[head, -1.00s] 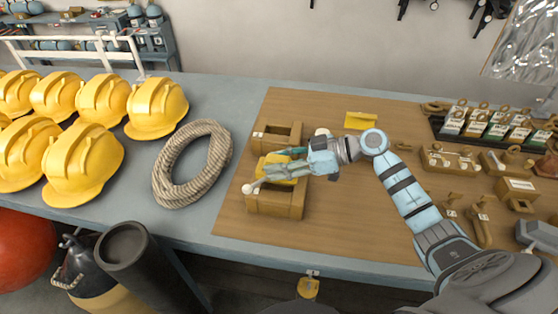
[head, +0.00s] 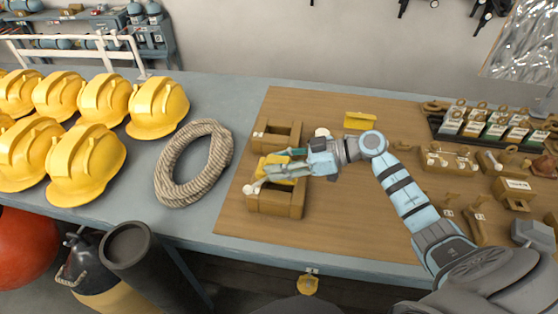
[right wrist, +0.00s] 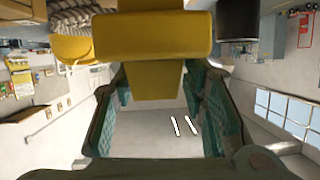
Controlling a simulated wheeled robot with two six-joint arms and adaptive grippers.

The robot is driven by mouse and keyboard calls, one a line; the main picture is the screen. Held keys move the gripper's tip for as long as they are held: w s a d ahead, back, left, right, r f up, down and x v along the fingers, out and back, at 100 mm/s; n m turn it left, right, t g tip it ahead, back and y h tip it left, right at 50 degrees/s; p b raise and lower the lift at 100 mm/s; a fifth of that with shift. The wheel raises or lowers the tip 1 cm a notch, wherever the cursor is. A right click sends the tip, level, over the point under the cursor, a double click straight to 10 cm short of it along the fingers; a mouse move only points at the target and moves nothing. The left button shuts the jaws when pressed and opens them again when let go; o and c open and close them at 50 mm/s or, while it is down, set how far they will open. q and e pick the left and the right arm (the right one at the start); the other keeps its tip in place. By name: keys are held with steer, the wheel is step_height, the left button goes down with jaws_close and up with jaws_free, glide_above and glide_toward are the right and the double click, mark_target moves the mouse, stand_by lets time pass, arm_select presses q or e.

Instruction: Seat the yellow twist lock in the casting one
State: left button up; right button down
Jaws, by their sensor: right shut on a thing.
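The yellow twist lock (head: 275,161) is in my right gripper (head: 276,164), which is shut on it. It is partly hidden by the fingers in the head view. In the right wrist view the yellow lock (right wrist: 145,45) sits between the green fingers. It shows between two brown castings with openings, the far one (head: 298,134) and the near one (head: 285,210). I cannot read their labels, nor tell if the lock touches either casting. A pale knob (head: 251,189) shows at the near casting's left corner. My left gripper is not in view.
A coiled rope (head: 167,172) and several yellow helmets (head: 85,165) lie left of the brown mat (head: 350,215). A yellow bracket (head: 360,121) stands behind the gripper. Small fittings and a tagged rack (head: 480,128) fill the right side. The mat's front middle is clear.

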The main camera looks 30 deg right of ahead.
steer(key=shift+f+b, duration=0.85)
steer(key=shift+f, duration=1.1)
steer(key=c, duration=0.9)
jaws_free()
steer(key=shift+s, duration=0.1)
steer(key=shift+s+d, duration=0.15)
steer(key=shift+d, duration=0.25)
steer(key=v, duration=1.1)
steer(key=shift+r, duration=0.2)
